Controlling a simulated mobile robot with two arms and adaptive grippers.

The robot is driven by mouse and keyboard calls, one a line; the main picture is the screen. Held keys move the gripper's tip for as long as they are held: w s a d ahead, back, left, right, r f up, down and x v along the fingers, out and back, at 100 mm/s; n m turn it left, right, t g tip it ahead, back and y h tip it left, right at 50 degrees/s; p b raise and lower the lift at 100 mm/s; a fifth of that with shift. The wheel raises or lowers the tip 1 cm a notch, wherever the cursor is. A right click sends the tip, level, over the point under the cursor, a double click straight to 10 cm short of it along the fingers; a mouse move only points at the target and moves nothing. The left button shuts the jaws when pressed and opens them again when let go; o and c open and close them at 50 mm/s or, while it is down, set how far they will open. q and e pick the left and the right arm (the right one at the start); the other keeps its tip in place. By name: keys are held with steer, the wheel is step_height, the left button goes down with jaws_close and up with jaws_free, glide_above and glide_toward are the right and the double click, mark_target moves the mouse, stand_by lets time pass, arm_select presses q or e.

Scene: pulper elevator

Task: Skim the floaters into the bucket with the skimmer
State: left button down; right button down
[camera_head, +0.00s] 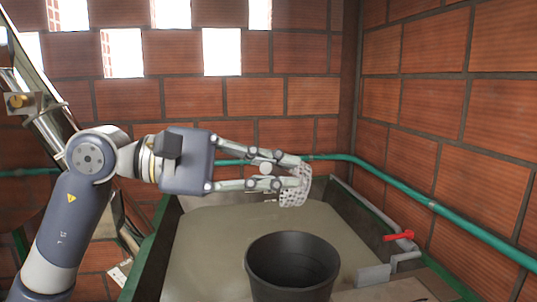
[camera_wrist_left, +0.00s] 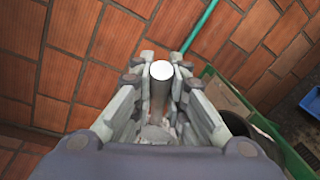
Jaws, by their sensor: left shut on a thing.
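My left gripper (camera_head: 300,172) is shut on the skimmer (camera_head: 293,192), whose perforated pale head shows just past the fingertips, above the tank. In the left wrist view the skimmer's round metal handle (camera_wrist_left: 161,72) stands between the fingers. The black bucket (camera_head: 292,262) stands at the near side of the tank, below and in front of the gripper. Its inside looks dark and its bottom is hidden. Murky grey-brown water (camera_head: 210,240) fills the tank. I cannot make out separate floaters on it. My right gripper is not in view.
The green tank wall (camera_head: 147,255) runs along the left. A green pipe (camera_head: 435,207) follows the brick walls, with a red valve handle (camera_head: 398,236) at the right. A metal frame (camera_head: 45,120) slants up at the left. Free air lies above the water.

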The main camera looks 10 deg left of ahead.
arm_select(q)
steer(key=shift+w+d+r+g+y+p, duration=0.25)
steer(key=shift+d+r+g+y+p, duration=0.1)
steer(key=shift+d+r+y+p, duration=0.65)
steer(key=shift+w+d+r+g+y+p, duration=0.3)
steer(key=shift+d+r+y+p, duration=0.35)
steer(key=shift+r+y+p, duration=0.65)
steer(key=w+d+r+m+g+y, duration=0.1)
steer(key=d+r+g+y, duration=0.1)
steer(key=d+r+y, duration=0.4)
steer(key=shift+r+g+y, duration=0.15)
steer(key=shift+g+y, duration=0.2)
steer(key=shift+y, duration=1.55)
